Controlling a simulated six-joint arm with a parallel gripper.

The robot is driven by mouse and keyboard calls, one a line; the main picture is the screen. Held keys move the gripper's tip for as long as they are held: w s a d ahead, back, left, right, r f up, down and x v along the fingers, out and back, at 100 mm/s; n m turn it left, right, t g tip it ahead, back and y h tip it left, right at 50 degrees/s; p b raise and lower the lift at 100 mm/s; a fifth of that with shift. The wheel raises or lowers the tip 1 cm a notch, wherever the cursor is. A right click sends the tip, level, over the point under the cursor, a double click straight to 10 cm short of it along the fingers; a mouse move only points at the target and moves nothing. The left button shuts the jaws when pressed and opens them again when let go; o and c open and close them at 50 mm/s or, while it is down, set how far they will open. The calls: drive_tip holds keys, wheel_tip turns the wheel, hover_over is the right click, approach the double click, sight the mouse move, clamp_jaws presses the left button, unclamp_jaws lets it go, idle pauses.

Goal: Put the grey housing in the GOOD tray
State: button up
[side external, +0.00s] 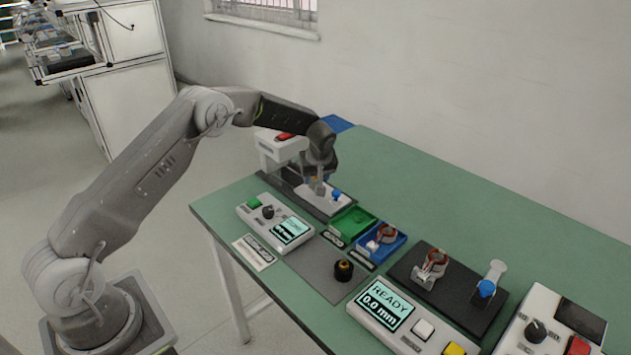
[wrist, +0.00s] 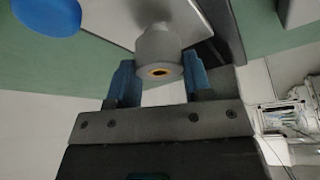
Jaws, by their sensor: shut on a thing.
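The grey housing (wrist: 158,50) is a short grey cylinder with a yellow-orange ring in its end face. In the wrist view it sits between the two blue fingers of my gripper (wrist: 160,82), which is shut on it. In the side view my gripper (side external: 318,184) is low over the light plate of a fixture at the table's far left; the housing is small and mostly hidden there. A green tray (side external: 368,214) stands just right of the fixture and looks empty. Its label is too small to read, so I cannot confirm it is the GOOD tray.
A blue tray (side external: 401,244) beside the green one holds a copper-coloured ring part and a white piece. A grey mat (side external: 308,263) carries a dark round part (side external: 343,270). The fixture's blue knob (side external: 336,195) is close to my gripper. Test boxes (side external: 275,220) stand along the front.

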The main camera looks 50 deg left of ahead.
wheel_tip(320, 180, up, 7)
drive_tip(key=shift+f, duration=0.1)
drive_tip(key=shift+w+d+r+m, duration=0.1)
drive_tip(key=shift+d+r+m, duration=0.2)
drive_tip(key=shift+d+r, duration=0.35)
drive_tip(key=d+f+m+h, duration=0.1)
drive_tip(key=d+m, duration=0.1)
drive_tip(key=d, duration=0.3)
drive_tip(key=d+f+m+t, duration=0.1)
drive_tip(key=d+m, duration=0.2)
drive_tip(key=d, duration=0.2)
drive_tip(key=d+f+m+t+h, duration=0.1)
drive_tip(key=d+m, duration=0.2)
drive_tip(key=d, duration=0.1)
drive_tip(key=shift+w+d+f+h, duration=0.15)
drive_tip(key=shift+d+f+h, duration=0.15)
drive_tip(key=shift+d, duration=0.1)
hover_over(358, 216)
drive_tip(key=shift+f, duration=2.25)
drive_tip(key=shift+f, duration=0.4)
drive_tip(key=shift+f, duration=0.45)
drive_tip(key=shift+f, duration=0.6)
